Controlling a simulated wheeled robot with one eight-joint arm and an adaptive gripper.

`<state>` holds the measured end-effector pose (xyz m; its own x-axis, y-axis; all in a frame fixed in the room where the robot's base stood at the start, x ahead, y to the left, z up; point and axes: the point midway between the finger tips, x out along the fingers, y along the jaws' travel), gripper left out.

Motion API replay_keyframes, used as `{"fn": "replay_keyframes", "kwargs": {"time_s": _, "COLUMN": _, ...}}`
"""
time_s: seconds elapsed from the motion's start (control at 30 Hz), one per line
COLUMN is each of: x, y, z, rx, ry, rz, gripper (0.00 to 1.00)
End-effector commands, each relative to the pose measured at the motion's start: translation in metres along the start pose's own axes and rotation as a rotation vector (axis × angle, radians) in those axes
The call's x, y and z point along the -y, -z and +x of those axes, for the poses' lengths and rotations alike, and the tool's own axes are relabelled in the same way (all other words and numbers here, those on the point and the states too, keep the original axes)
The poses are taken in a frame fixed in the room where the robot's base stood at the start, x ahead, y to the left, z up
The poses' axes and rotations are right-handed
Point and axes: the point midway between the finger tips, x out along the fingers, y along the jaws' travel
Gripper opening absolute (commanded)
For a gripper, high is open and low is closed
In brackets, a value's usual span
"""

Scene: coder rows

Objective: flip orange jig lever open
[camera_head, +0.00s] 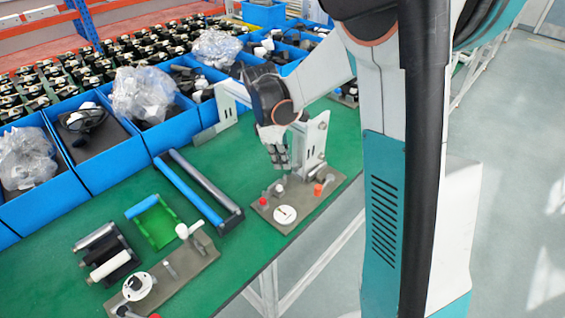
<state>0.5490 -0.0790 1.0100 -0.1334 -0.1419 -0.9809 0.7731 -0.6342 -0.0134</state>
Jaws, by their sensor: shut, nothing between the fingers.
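The jig (291,218) is a grey-brown base plate at the green table's front edge, right of the middle of the picture. A small orange piece (318,189), which looks like the lever's end, stands on its right side. A white round disc (285,214), a red knob and a white knob sit on the plate. My gripper (281,166) points down above the back of the plate, to the left of the orange piece and apart from it. Its fingers are shut and empty. The lever's exact tilt is too small to tell.
A second jig plate (172,275) with a white disc lies front left. A blue-and-dark frame (200,190), a green tray (156,221) and rollers (107,257) lie on the table. Blue bins (95,165) line the back.

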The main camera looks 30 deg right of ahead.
Motion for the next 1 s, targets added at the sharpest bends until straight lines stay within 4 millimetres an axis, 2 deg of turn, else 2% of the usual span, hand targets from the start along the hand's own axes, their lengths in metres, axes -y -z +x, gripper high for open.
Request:
{"fn": "replay_keyframes", "kwargs": {"time_s": 0.13, "x": 0.002, "y": -0.012, "z": -0.003, "rx": 0.051, "ry": -0.021, "rz": -0.043, "gripper": 0.00}}
{"fn": "replay_keyframes", "kwargs": {"time_s": 0.27, "x": 0.001, "y": -0.013, "z": 0.011, "rx": 0.054, "ry": -0.023, "rz": -0.044, "gripper": 0.00}}
{"fn": "replay_keyframes", "kwargs": {"time_s": 0.73, "x": -0.001, "y": -0.016, "z": 0.101, "rx": 0.052, "ry": -0.023, "rz": -0.041, "gripper": 0.00}}
{"fn": "replay_keyframes", "kwargs": {"time_s": 0.83, "x": -0.002, "y": -0.034, "z": 0.101, "rx": 0.052, "ry": -0.022, "rz": -0.038, "gripper": 0.00}}
{"fn": "replay_keyframes", "kwargs": {"time_s": 1.0, "x": -0.003, "y": -0.051, "z": 0.103, "rx": 0.052, "ry": -0.022, "rz": -0.040, "gripper": 0.00}}
